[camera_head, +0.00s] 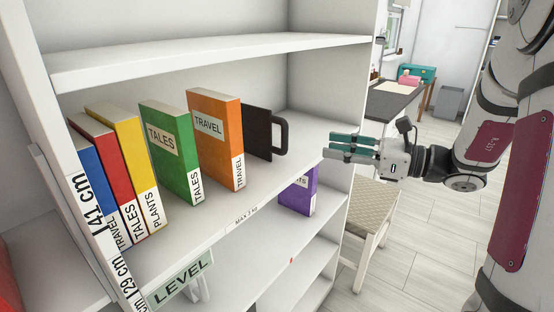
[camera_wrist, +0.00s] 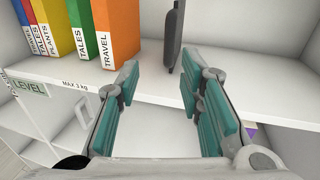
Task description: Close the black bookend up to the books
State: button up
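The black bookend (camera_head: 258,132) stands upright on the middle shelf, right of the orange TRAVEL book (camera_head: 216,140), with its handle loop toward the right. It also shows in the wrist view (camera_wrist: 174,36), with a gap between it and the orange book. A green TALES book (camera_head: 170,152) stands left of the orange one, slightly apart. Yellow (camera_head: 128,150), red (camera_head: 98,165) and blue books stand together at the shelf's left end. My gripper (camera_head: 343,147) is outside the shelf front, right of the bookend. In the wrist view its teal fingers (camera_wrist: 165,95) are apart with nothing between them.
A purple book (camera_head: 298,194) stands on the shelf below. The shelf's right side panel (camera_head: 352,95) stands near my gripper. The middle shelf is bare right of the bookend. A chair (camera_head: 372,215) and a dark table (camera_head: 390,102) are beyond on the right.

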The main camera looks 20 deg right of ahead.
aim_at(284, 139)
jog(key=shift+m+t, duration=0.3)
jog(key=x, duration=0.4)
jog(key=b+x, duration=0.1)
jog(key=x, duration=0.3)
jog(key=w+b+x, duration=0.1)
jog(key=x, duration=0.4)
jog(key=shift+d+f, duration=0.3)
jog(key=shift+f, duration=0.1)
grip_shut()
